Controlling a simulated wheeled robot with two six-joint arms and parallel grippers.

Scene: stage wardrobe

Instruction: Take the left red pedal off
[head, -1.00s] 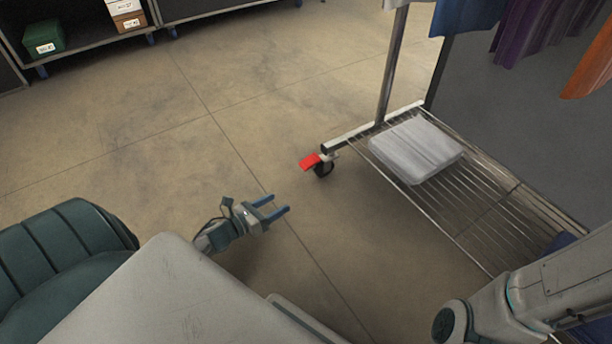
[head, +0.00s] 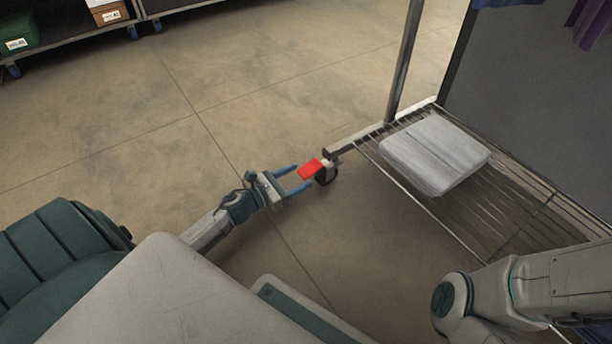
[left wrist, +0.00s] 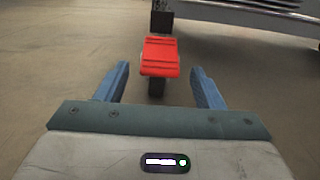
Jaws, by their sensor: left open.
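The red pedal (head: 310,169) sits on the caster (head: 327,174) at the near left corner of the rack. My left gripper (head: 298,178) is open, with its blue fingers pointing at the pedal. In the left wrist view the red pedal (left wrist: 160,57) lies ahead, centred between the fingers of my left gripper (left wrist: 160,80) and a little beyond their tips. The fingers look apart from it. A dark wheel shows under the pedal. My right arm is at the lower right of the head view; its gripper is not visible.
The rack's wire shelf (head: 385,172) holds a pale folded or boxed item (head: 436,153). The rack's post (head: 404,65) rises behind the caster. A shelf with a green box (head: 16,34) stands far left. The floor around the gripper is clear.

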